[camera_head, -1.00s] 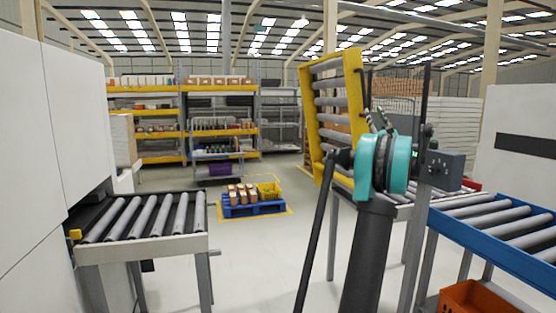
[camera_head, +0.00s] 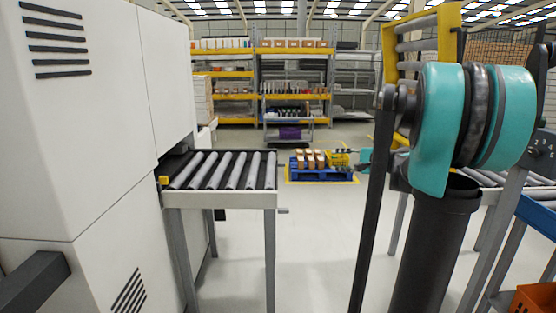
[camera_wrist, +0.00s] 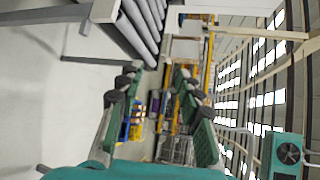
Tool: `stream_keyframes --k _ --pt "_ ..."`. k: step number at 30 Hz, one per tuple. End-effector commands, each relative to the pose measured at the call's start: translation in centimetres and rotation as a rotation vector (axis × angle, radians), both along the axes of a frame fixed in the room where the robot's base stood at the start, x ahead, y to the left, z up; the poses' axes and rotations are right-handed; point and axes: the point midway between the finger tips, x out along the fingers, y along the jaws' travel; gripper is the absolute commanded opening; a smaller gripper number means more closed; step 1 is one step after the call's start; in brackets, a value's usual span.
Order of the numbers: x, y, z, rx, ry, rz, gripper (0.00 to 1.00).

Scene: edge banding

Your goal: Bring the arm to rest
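My gripper (camera_wrist: 158,80) shows in the wrist view with its two green-padded fingers spread apart. Nothing is held between them; the far shelves show through the gap. In the head view my teal and dark arm stands at the right, raised above a dark column. The gripper itself is mostly hidden behind the arm there; only a small teal part shows at its left edge. The wrist view is turned sideways, with the floor at left and the roof at right.
A roller table (camera_head: 222,170) stands left of my arm, against a white machine (camera_head: 85,120). A blue pallet (camera_head: 322,174) with boxes lies on the floor beyond, before shelving (camera_head: 295,85). A yellow roller frame (camera_head: 420,42) and blue-edged conveyor (camera_head: 538,215) are at right. Middle floor is clear.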

Motion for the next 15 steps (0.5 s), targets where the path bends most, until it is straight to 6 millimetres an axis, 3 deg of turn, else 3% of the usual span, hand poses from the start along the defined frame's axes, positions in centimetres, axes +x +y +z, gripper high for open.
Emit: stream_keyframes --k 1,3,7,11,15 --pt "-2.0 2.1 -2.2 -0.087 0.018 0.041 0.36" --pt "-4.9 4.2 -5.6 -0.222 0.041 0.098 0.36" --pt "-10.9 6.9 -11.8 -0.484 0.078 0.213 0.36" --pt "-17.7 7.8 -17.8 -0.76 0.106 0.344 0.36" --pt "-24.6 6.6 -23.4 -1.059 0.124 0.486 0.36"
